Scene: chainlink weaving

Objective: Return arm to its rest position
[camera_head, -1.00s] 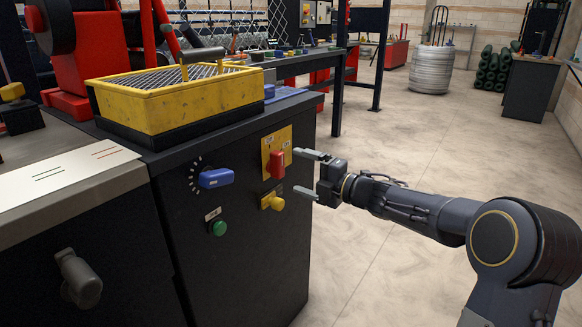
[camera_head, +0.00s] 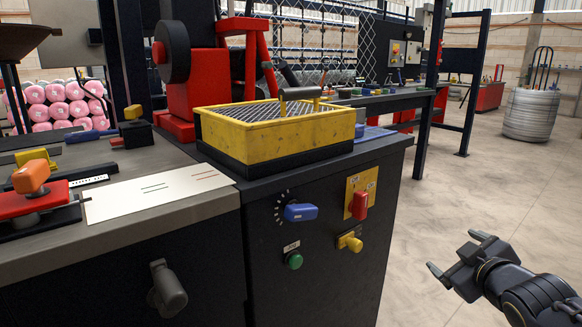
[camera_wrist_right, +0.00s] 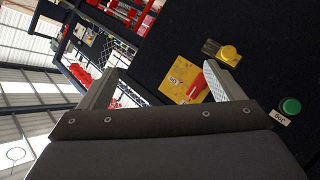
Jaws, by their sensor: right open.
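My right gripper (camera_head: 455,256) is open and empty at the lower right of the head view. It stands over the floor, to the right of the black control cabinet (camera_head: 325,270) and apart from it. In the right wrist view, my fingers (camera_wrist_right: 165,95) are spread, with the red switch handle (camera_wrist_right: 193,84) on its yellow plate (camera_wrist_right: 180,72) showing beyond them. In the head view the red handle (camera_head: 360,205) points down. My left gripper is not in view.
The cabinet face carries a blue knob (camera_head: 300,212), a yellow knob (camera_head: 350,242) and a green button (camera_head: 294,261). A yellow tray (camera_head: 235,135) with a grate sits on top. Open floor (camera_head: 480,190) lies to the right, with a wire coil (camera_head: 531,115) farther back.

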